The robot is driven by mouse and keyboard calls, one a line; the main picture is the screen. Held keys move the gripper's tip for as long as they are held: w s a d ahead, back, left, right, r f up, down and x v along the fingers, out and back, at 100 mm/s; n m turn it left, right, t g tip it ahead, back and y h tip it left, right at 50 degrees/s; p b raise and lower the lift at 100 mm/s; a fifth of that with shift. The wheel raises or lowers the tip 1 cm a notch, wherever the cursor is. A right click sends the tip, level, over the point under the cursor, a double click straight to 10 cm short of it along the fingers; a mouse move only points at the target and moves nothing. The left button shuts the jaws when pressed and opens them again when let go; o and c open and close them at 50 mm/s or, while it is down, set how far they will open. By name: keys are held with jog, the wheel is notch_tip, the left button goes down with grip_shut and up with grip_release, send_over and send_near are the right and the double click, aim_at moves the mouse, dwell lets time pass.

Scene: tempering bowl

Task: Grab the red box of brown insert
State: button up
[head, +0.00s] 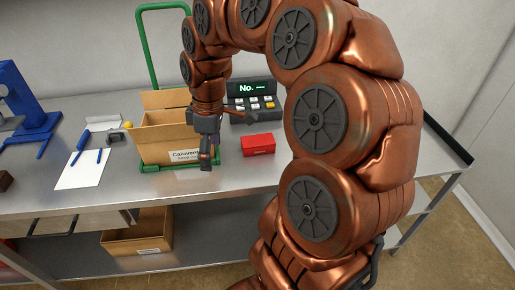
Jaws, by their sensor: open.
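A small red box (258,145) lies on the metal worktop (255,174), to the right of an open cardboard box. No brown insert shows in it from this view. My gripper (235,143) hangs from my copper arm in front of the cardboard box's right side. Its fingers are spread wide, one pointing down and one reaching right. It is open and empty, left of the red box and apart from it in the picture. How far it is above the worktop is hard to tell.
The labelled cardboard box (160,140) stands by a green frame (142,50). A keypad device (252,98) reading "No." stands behind the red box. Left are a white sheet (82,170), blue tools (80,145) and a blue stand (25,105). Another carton (140,238) sits below.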

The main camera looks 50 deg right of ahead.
jog(key=w+d+f+n, duration=0.2)
jog(key=w+d, duration=0.2)
jog(key=d, duration=0.8)
send_over(259, 140)
jog(key=f, duration=0.3)
jog(key=shift+w+n+t+b, duration=0.2)
jog(key=shift+n+t+b, duration=0.1)
jog(key=shift+t+b, duration=0.1)
jog(key=shift+d+f, duration=0.2)
jog(key=shift+d, duration=0.1)
jog(key=shift+s+f, duration=0.1)
jog(key=shift+f, duration=0.2)
jog(key=shift+a+f+p, duration=0.2)
jog(key=shift+f+p, duration=0.5)
jog(key=shift+f, duration=0.95)
jog(key=shift+a+f+p, duration=0.15)
jog(key=shift+f+p, duration=0.55)
jog(key=shift+f, duration=1.15)
jog(key=shift+f+b, duration=0.25)
jog(key=shift+b, duration=0.15)
jog(key=shift+c, duration=0.3)
jog(key=c, duration=1)
